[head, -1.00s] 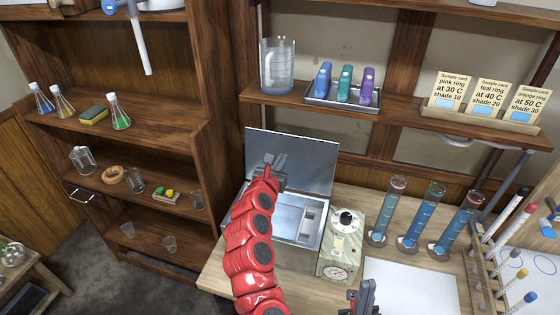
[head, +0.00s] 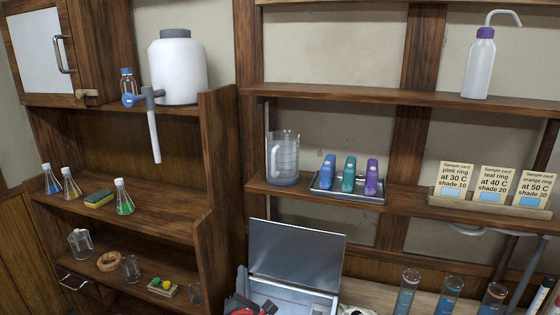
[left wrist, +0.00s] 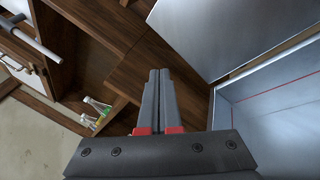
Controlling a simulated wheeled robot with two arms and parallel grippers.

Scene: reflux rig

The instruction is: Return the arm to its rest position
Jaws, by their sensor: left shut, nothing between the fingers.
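My left gripper (head: 254,306) shows at the bottom edge of the head view, dark with red parts, in front of the open grey metal box (head: 293,294). Most of my left arm is below the frame. In the left wrist view the left gripper (left wrist: 159,75) is shut, its two dark fingers side by side with nothing between them. The box's raised lid (left wrist: 225,30) and its open inside (left wrist: 280,115) lie to the right of the fingers there. My right gripper is not in view.
A shelf unit (head: 217,140) with flasks stands left.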

